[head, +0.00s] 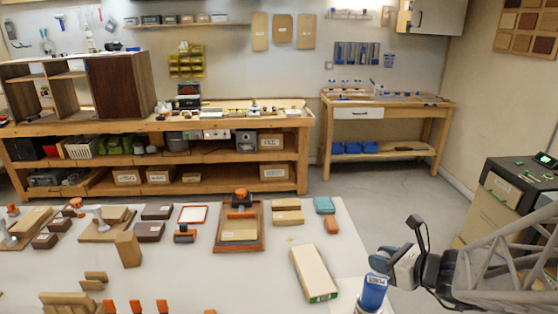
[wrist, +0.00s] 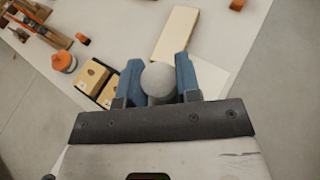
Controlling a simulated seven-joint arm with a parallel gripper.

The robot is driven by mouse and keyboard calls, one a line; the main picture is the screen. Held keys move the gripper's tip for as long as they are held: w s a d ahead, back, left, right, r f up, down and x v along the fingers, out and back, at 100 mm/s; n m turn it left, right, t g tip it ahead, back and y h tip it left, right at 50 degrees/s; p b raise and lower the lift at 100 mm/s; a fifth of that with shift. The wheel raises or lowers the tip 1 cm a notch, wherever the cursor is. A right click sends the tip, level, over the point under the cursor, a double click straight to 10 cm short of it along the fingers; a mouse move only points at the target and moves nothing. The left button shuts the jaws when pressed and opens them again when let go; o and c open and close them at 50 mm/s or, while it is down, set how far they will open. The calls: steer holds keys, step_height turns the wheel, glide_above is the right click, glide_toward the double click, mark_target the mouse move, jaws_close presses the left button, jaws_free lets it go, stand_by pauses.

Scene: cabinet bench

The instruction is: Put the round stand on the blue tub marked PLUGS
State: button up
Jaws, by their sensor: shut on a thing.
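My gripper (wrist: 158,84) is shut on a pale grey round thing (wrist: 159,80), which I take to be the round stand. In the wrist view only its rounded end shows between the two blue fingers. The blue tub (head: 374,291) with a white PLUGS label shows just below the fingers, close to the lower edge of the picture. I cannot tell whether the held thing touches the tub. The tub is not clearly seen in the wrist view.
A long pale block (head: 314,273) lies on the white table (head: 230,290) left of the tub. Grey floor lies to the right.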

steer(key=shift+f, duration=1.95)
steer(key=shift+f, duration=0.15)
steer(key=o, duration=0.9)
steer(key=shift+r, duration=0.2)
steer(key=shift+v, duration=2)
steer(key=shift+a, duration=0.1)
